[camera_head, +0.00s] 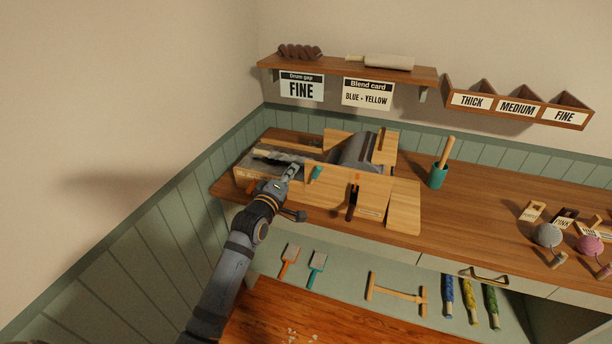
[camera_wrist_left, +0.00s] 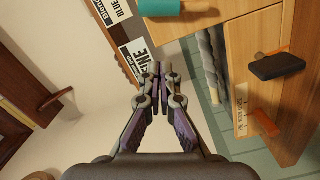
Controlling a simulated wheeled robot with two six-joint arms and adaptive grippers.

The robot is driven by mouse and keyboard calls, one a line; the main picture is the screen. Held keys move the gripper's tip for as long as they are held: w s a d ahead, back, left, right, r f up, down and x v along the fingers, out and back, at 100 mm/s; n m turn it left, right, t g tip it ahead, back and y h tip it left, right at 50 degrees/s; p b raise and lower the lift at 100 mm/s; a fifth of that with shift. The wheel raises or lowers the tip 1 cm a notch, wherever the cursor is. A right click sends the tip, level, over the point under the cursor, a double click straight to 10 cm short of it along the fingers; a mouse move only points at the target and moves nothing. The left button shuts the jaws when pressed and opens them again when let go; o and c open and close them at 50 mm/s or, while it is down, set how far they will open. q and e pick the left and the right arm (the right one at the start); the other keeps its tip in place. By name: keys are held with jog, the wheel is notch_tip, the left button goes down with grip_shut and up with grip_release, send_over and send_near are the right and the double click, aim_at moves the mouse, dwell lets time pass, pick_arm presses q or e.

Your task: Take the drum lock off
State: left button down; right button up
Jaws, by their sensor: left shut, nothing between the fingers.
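The wooden drum carder (camera_head: 376,187) stands on the bench, with a grey drum (camera_head: 360,152) between its side boards. On its front board are a teal peg (camera_head: 316,174), a small orange piece (camera_head: 357,178) and a dark handle (camera_head: 351,204). I cannot tell for sure which of these is the drum lock. My left gripper (camera_head: 294,170) is shut and empty, just left of the teal peg. In the left wrist view the shut fingertips (camera_wrist_left: 163,74) are apart from the teal peg (camera_wrist_left: 174,7), the orange piece (camera_wrist_left: 266,124) and the dark handle (camera_wrist_left: 277,66).
Yarn balls (camera_head: 548,235) and labels lie further right. Bench between carder and cup is clear.

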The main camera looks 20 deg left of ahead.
aim_at(314, 172)
pick_arm(q)
jog(key=d, duration=0.1)
jog(key=w+d, duration=0.1)
jog(key=d+f, duration=0.1)
jog(key=shift+w, duration=0.3)
jog(key=shift+d+f, duration=0.2)
jog(key=shift+d, duration=0.2)
jog(key=shift+d+f+p, duration=0.3)
jog(key=shift+d+p, duration=0.4)
jog(key=shift+p, duration=0.35)
jog(key=shift+r, duration=0.1)
